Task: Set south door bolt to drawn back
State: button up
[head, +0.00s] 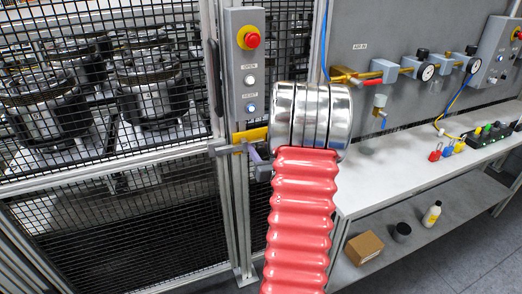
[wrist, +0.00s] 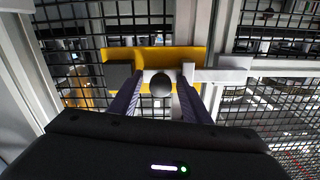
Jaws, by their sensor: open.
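The south door bolt is a grey bar (head: 226,148) by a yellow plate (head: 250,135), below the control box in the head view. Its left end reaches the door's frame edge. In the head view my arm hides part of the gripper (head: 255,155).
A control box (head: 246,70) with a red stop button sits just above the bolt. Mesh fencing (head: 110,180) fills the left. A bench (head: 400,165) with air fittings stands at right, a cardboard box (head: 363,247) and bottle (head: 432,214) on its lower shelf.

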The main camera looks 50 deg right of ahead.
jog(key=shift+c, duration=0.3)
grip_shut()
dwell(0.3)
